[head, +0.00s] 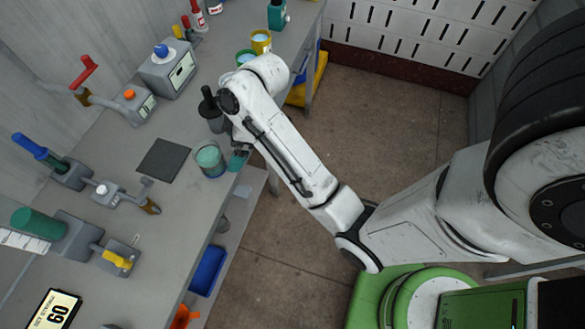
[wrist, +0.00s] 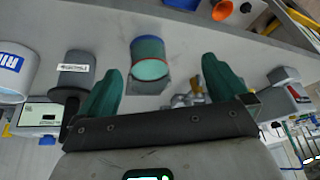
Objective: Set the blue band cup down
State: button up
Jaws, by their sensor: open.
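The blue band cup (head: 210,160) stands upright on the grey bench near its front edge, with a teal inside showing from above. In the wrist view the cup (wrist: 149,50) shows a blue band and a thin red line, ahead of and between my fingertips. A dark square mat (head: 163,160) lies just left of the cup in the head view; the cup looks beside it, not on it. My gripper (head: 238,160) is at the bench edge, right of the cup. In the wrist view my gripper (wrist: 162,78) has its green fingers wide apart with nothing between them.
A black-handled grey object (head: 212,110) stands close behind the cup. A yellow cup (head: 261,41) and another cup (head: 245,58) stand farther back. Levers and valve fixtures line the bench's left side. A blue bin (head: 208,271) sits below the bench.

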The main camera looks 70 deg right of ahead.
jog(key=s+a+f+m+g+h, duration=0.1)
jog(key=s+a+f+m, duration=0.1)
jog(key=s, duration=0.7)
jog(key=s+a+f+m+g+h, duration=0.2)
jog(key=s+a+f+m, duration=0.1)
jog(key=s, duration=0.6)
jog(key=shift+s+f+m, duration=0.3)
jog(key=shift+f+m, duration=0.3)
jog(key=shift+m, duration=0.2)
